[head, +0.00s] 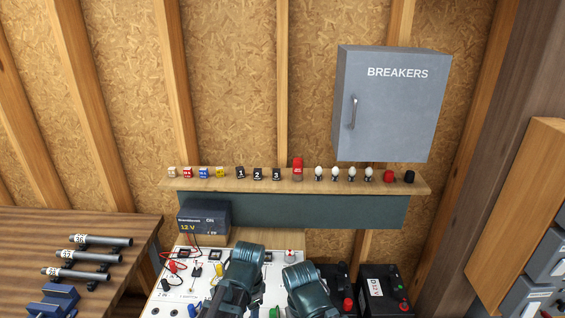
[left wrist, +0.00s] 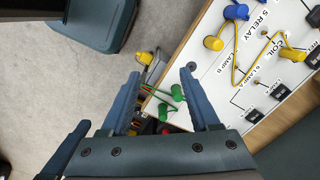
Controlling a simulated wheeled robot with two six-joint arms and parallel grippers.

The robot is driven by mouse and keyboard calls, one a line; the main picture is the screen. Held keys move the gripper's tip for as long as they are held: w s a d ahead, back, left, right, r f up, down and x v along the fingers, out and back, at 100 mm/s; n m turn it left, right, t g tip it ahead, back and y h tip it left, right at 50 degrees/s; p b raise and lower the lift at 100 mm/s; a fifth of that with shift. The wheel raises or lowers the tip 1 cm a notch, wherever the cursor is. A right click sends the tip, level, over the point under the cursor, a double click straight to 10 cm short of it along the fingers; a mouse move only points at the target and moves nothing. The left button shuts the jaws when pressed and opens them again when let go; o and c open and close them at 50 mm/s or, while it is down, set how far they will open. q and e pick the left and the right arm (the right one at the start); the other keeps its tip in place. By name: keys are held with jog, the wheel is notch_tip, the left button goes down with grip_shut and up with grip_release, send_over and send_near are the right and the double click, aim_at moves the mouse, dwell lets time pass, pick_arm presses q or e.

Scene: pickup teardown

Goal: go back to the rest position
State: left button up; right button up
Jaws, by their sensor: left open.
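My left gripper (left wrist: 161,73) is open in the left wrist view. Its two blue fingers stand apart and hold nothing. Past them lie the edge of the white circuit panel (left wrist: 200,45) and green plugs (left wrist: 172,97) with leads. In the head view my two dark teal arms are side by side at the bottom centre, over the panel (head: 183,298). Neither gripper's fingertips can be made out there. A blue part at the lower left of the left wrist view may be mine; I cannot tell which part.
A wooden shelf (head: 423,184) carries plugs, caps and bulbs under a closed grey breaker box (head: 395,110). A 12 V supply (head: 203,219) stands behind the panel. Labelled tubes (head: 105,241) lie on the left bench (head: 40,222). A black battery (head: 378,288) is to the right.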

pick_arm(q)
jog(key=s+d+f+n+b, duration=0.1)
jog(key=s+d+f+n, duration=0.1)
jog(key=s+n, duration=0.4)
jog(key=shift+d+n, duration=0.65)
jog(key=shift+n, duration=0.15)
dwell(0.9)
